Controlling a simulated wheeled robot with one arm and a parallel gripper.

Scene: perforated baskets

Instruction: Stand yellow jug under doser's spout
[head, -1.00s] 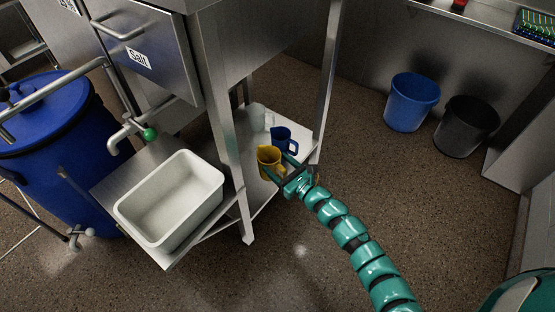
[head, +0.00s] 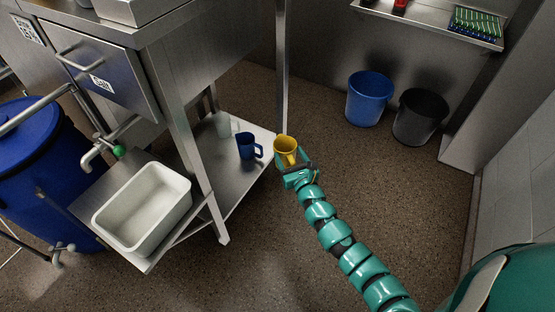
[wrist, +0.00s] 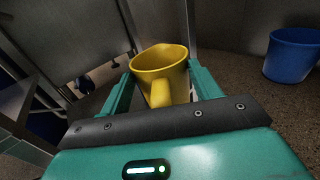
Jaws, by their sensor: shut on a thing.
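The yellow jug (head: 286,147) is held upright in my gripper (head: 292,166), off to the right of the low steel shelf (head: 235,190). In the wrist view the yellow jug (wrist: 160,72) sits between the two green fingers of my gripper (wrist: 158,85), its handle towards me. No other thing touches it. A tap-like spout with a green knob (head: 98,152) is at the left, above a white tub (head: 185,193); I cannot tell whether it is the doser's spout.
A steel table leg (head: 281,70) rises just behind my gripper. A blue bucket (head: 369,98) and a black bucket (head: 419,117) stand on the floor, which is clear at the right.

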